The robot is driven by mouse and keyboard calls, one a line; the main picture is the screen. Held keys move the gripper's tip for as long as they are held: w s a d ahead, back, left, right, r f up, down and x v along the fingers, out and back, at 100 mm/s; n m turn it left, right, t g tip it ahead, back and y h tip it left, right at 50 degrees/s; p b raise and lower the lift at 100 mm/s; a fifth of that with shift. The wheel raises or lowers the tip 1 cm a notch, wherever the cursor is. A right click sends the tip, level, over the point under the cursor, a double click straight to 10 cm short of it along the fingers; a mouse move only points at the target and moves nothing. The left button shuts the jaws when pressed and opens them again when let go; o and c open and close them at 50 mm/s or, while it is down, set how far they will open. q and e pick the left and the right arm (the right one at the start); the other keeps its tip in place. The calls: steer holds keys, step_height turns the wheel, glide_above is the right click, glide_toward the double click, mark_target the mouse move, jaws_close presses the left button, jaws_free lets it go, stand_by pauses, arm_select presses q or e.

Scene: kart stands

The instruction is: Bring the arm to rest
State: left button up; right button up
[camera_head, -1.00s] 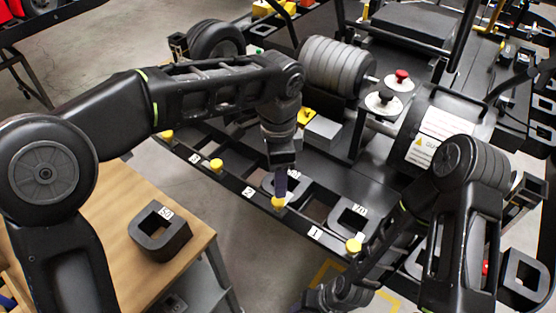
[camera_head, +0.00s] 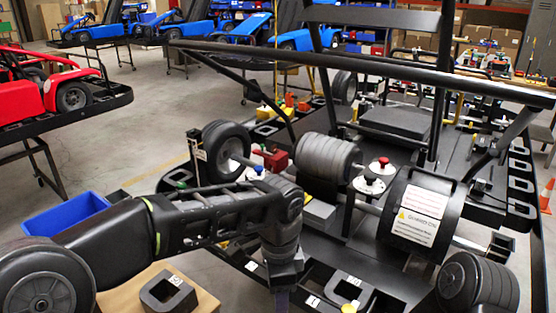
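My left arm (camera_head: 215,220) comes in from the left, bent, and reaches over the front edge of the black kart stand. Its wrist points down, and my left gripper (camera_head: 283,299) is cut off by the bottom edge of the camera_head view, so whether it is open or shut does not show. Part of my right arm (camera_head: 478,283) shows at the bottom right. My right gripper is out of the picture.
A black numbered block (camera_head: 168,293) lies on a wooden table (camera_head: 207,302). Another numbered block (camera_head: 348,289) sits on the stand. A wheel (camera_head: 226,152), weight discs (camera_head: 327,156) and a labelled drum (camera_head: 425,213) crowd the stand. Open floor (camera_head: 150,120) lies at the left.

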arm_select(q)
steer(key=s+f+n+g+h, duration=0.1)
steer(key=s+f+n+h, duration=0.15)
steer(key=f, duration=0.85)
steer(key=s+f+n+h, duration=0.1)
steer(key=s+f+n, duration=0.25)
steer(key=f, duration=0.75)
steer(key=s+a+f+n, duration=0.4)
steer(key=s+f+n, duration=0.2)
steer(key=f, duration=0.1)
steer(key=s+a+f+n+t, duration=0.1)
steer(key=s+a+f+n, duration=0.2)
steer(key=s+f+n, duration=0.3)
steer(key=shift+s+a+f+t+h, duration=0.3)
steer(key=shift+s+a+f+h, duration=0.1)
steer(key=shift+s, duration=0.25)
steer(key=shift+d, duration=0.1)
